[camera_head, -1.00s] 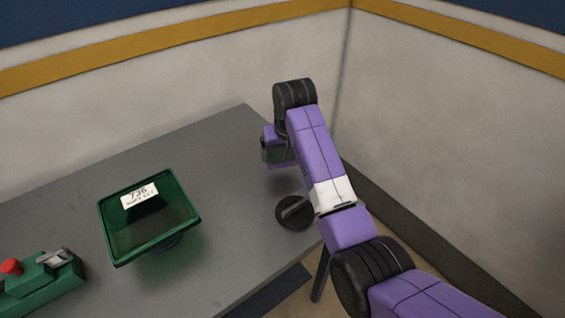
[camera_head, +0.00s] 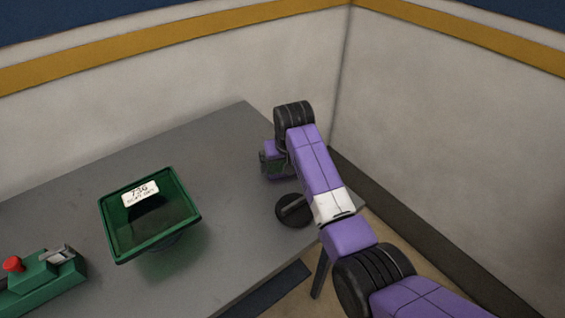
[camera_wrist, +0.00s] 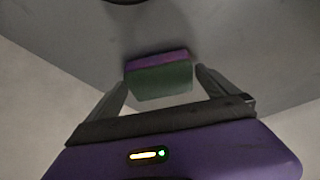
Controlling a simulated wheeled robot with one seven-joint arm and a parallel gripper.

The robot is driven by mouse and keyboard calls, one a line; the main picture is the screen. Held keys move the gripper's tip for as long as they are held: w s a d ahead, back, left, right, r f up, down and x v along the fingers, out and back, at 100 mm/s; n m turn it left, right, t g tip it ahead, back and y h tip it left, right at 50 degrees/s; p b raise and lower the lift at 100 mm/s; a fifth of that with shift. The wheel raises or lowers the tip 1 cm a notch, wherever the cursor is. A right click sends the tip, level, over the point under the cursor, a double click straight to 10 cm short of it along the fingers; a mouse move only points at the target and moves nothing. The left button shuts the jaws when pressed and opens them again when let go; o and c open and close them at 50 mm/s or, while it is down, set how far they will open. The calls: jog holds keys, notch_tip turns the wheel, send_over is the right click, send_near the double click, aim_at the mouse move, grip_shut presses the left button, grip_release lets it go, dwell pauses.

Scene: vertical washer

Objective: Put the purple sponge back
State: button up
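The purple sponge (camera_wrist: 158,59) has a purple far layer and a green near layer in the wrist view. My gripper (camera_wrist: 160,75) has its two dark fingers at the sponge's two sides and appears shut on it. In the head view the sponge (camera_head: 278,173) hangs low over the grey table's far right part, below my gripper (camera_head: 273,159), partly hidden by my arm. Whether its underside touches the table cannot be told.
A black round disc with a raised bar (camera_head: 294,210) lies near the table's right edge, close to the sponge. A green square basin with a white label (camera_head: 150,240) stands left. A green block with a red button (camera_head: 38,280) is at lower left. Walls (camera_head: 440,130) close the back and right.

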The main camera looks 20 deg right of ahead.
jog(key=shift+r, duration=0.15)
jog(key=v, duration=1.2)
jog(key=shift+b, duration=0.45)
